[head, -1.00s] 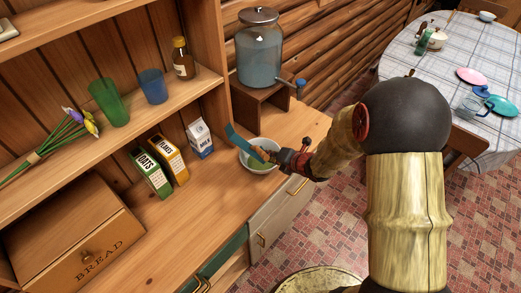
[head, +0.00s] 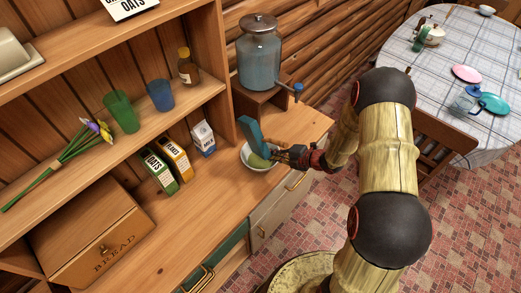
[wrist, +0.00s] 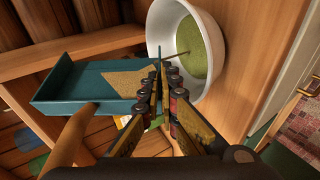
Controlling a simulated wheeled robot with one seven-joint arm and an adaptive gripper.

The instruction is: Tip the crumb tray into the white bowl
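My gripper (head: 284,155) is shut on the tray's right end. In the wrist view, the tray (wrist: 70,85) shows its inside with a tan patch of crumbs (wrist: 128,80) near the gripper end. The gripper fingers (wrist: 165,75) close on that end, beside the bowl's rim (wrist: 158,28). The bowl has a green layer (wrist: 190,50) inside. I cannot tell whether the tray touches the bowl.
Oats (head: 160,172), flakes (head: 176,160) and milk (head: 203,138) cartons stand left of the bowl. A drink dispenser (head: 260,62) on a wooden stand is behind it. The bread box (head: 95,235) is at the left. The counter front is clear.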

